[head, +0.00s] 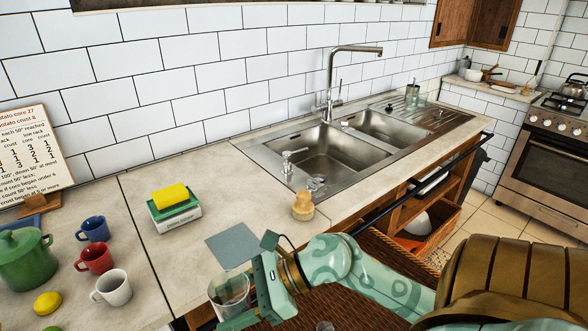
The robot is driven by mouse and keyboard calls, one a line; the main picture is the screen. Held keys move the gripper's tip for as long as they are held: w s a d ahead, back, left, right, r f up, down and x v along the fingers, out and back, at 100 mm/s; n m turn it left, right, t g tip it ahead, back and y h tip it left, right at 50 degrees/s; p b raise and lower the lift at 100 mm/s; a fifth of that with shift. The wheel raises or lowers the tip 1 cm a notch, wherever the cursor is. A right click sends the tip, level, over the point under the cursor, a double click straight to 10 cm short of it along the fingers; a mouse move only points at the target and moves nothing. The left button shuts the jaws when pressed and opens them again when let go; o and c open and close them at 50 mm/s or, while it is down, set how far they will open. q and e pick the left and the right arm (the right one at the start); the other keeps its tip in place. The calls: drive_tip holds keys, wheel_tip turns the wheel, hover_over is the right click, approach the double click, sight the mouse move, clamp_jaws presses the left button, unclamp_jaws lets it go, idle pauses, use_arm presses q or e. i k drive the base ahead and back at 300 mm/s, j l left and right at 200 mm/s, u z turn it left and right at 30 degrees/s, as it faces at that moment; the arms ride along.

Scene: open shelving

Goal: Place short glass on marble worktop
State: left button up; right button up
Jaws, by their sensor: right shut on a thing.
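The short glass (227,287) is clear and looks about upright at the bottom centre of the head view. My right gripper (242,298), pale green, is shut on it from the right side. The glass is at the front edge of the pale marble worktop (190,262); I cannot tell whether its base touches the worktop. The gripper's body hides part of the glass. My left gripper is not in view.
A flat grey square (233,245) lies just behind the glass. A sponge box (175,215), a brush (303,206), mugs (95,258) and a green pot (24,262) stand around. The sink (330,155) is behind right. Bare worktop lies left of the grey square.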

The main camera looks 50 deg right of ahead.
sight(266, 226)
drive_tip(key=i+z, duration=0.3)
drive_tip(key=z, duration=0.2)
drive_tip(key=i+j+z, duration=0.1)
drive_tip(key=i+z, duration=0.2)
drive_tip(key=z, duration=0.2)
drive_tip(key=i+j+z, duration=0.2)
drive_tip(key=z, duration=0.3)
drive_tip(key=i, duration=0.05)
